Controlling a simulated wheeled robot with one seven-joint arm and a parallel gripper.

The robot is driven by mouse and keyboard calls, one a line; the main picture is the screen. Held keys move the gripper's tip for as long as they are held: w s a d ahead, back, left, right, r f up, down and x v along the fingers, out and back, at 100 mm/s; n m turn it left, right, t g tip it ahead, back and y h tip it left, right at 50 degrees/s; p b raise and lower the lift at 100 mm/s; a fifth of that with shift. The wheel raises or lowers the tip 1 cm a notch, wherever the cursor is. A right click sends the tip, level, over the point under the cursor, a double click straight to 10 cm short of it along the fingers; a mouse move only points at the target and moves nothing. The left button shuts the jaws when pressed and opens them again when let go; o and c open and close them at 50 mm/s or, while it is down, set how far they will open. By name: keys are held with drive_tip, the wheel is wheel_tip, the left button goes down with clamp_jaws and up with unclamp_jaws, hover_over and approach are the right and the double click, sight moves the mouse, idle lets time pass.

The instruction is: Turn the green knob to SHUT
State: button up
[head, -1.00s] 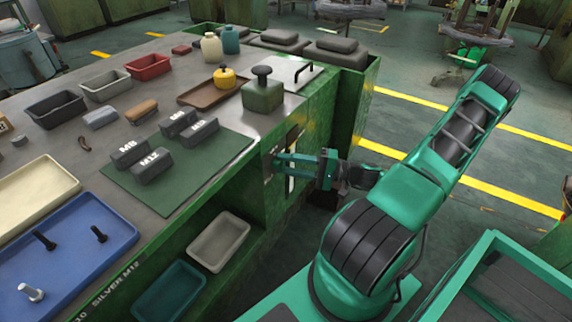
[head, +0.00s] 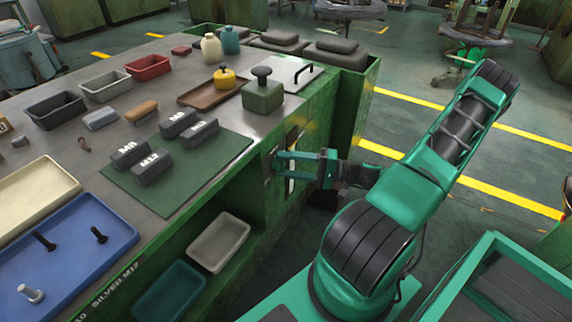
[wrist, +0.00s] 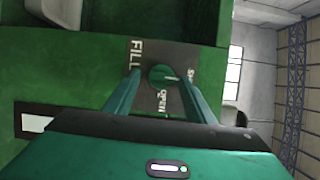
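The green knob (wrist: 162,76) is round and sits on a dark plate (wrist: 150,58) on the green cabinet front. A pale mark on the knob points to the right in the wrist view. The plate reads FILL at left, OPEN below, and a label beginning with S at right, partly covered by a finger. My gripper (wrist: 161,80) is open, with one finger on each side of the knob and visible gaps between. In the head view my gripper (head: 277,164) is at the cabinet's side face, and the knob cannot be made out there.
The bench top (head: 75,140) above holds trays, labelled dark blocks on a green mat (head: 215,160), and a green block with a knob (head: 262,95). A lower shelf holds a grey bin (head: 218,242) and a green bin (head: 168,293).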

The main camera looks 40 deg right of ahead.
drive_tip(key=shift+s, duration=0.1)
drive_tip(key=v, duration=1)
drive_tip(key=shift+d, duration=0.3)
drive_tip(key=shift+s, duration=0.15)
drive_tip(key=s+a+n+g+h, duration=0.2)
drive_tip(key=s+a+n+g, duration=0.2)
drive_tip(key=a+g, duration=0.55)
drive_tip(key=s+r+g+h, duration=0.2)
drive_tip(key=s+r+h, duration=0.2)
drive_tip(key=r, duration=0.4)
drive_tip(key=s+r+g+h, duration=0.2)
drive_tip(key=s+r+h, duration=0.3)
drive_tip(key=r, duration=0.4)
drive_tip(key=shift+d+r+m+h, duration=0.25)
drive_tip(key=shift+r+m+h, duration=0.05)
drive_tip(key=shift+h, duration=0.1)
